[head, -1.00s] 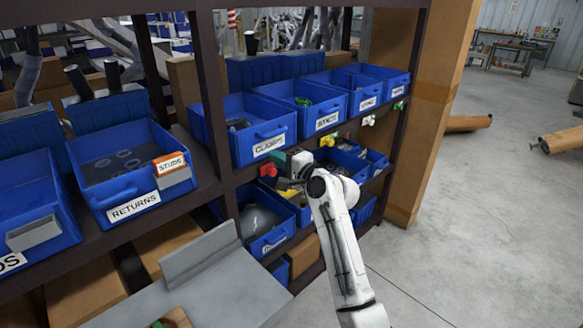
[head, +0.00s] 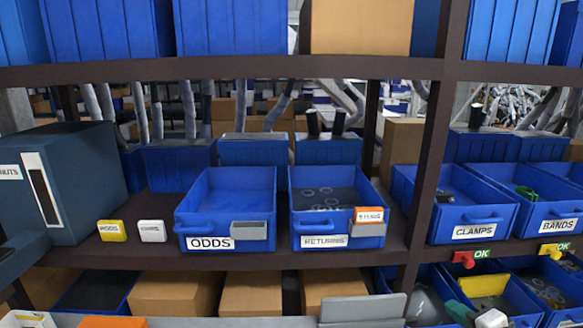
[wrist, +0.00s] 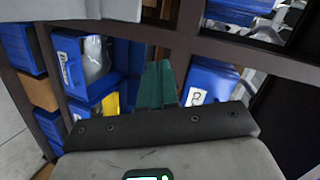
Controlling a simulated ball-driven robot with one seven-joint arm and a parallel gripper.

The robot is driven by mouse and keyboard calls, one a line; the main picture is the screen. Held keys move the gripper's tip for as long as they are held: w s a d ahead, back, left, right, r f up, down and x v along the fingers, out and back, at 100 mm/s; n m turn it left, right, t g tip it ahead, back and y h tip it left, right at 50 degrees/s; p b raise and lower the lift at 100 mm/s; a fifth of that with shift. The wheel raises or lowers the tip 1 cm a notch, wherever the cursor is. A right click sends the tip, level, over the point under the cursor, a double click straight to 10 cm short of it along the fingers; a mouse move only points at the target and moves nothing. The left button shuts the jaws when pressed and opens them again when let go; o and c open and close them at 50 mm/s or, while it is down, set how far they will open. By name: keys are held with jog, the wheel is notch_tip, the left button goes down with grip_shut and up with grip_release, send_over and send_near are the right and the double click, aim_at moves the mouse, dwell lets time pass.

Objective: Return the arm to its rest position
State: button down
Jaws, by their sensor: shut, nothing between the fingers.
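My gripper (head: 460,312) shows at the bottom right of the head view, its green fingers and a bit of its white body in front of the lower shelf bins. The rest of my arm is mostly out of that view. In the wrist view the two dark green fingers of my gripper (wrist: 156,84) are together with nothing between them. They point towards the shelf, with blue bins behind them. I cannot tell the exact gap to the bins.
The shelf holds blue bins marked ODDS (head: 225,205), RETURNS (head: 340,205) and CLAMPS (head: 470,205). A dark upright (head: 425,160) stands between them. A grey tray panel (head: 362,308) is at the bottom.

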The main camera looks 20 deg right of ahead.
jog(key=s+a+f+n+g+y, duration=0.2)
jog(key=s+a+f+n+g, duration=0.65)
jog(key=s+a+f, duration=0.55)
jog(key=s+a+f+n+g, duration=0.1)
jog(key=s+a+n+g, duration=0.1)
jog(key=s, duration=0.4)
jog(key=s+a+f+n+g+h, duration=0.1)
jog(key=s+a+f+n+g, duration=0.1)
jog(key=s, duration=0.5)
jog(key=a+n+g, duration=0.1)
jog(key=n, duration=0.1)
jog(key=shift+s+a+f+n, duration=0.2)
jog(key=shift+s+f+n, duration=0.05)
jog(key=shift+n, duration=0.1)
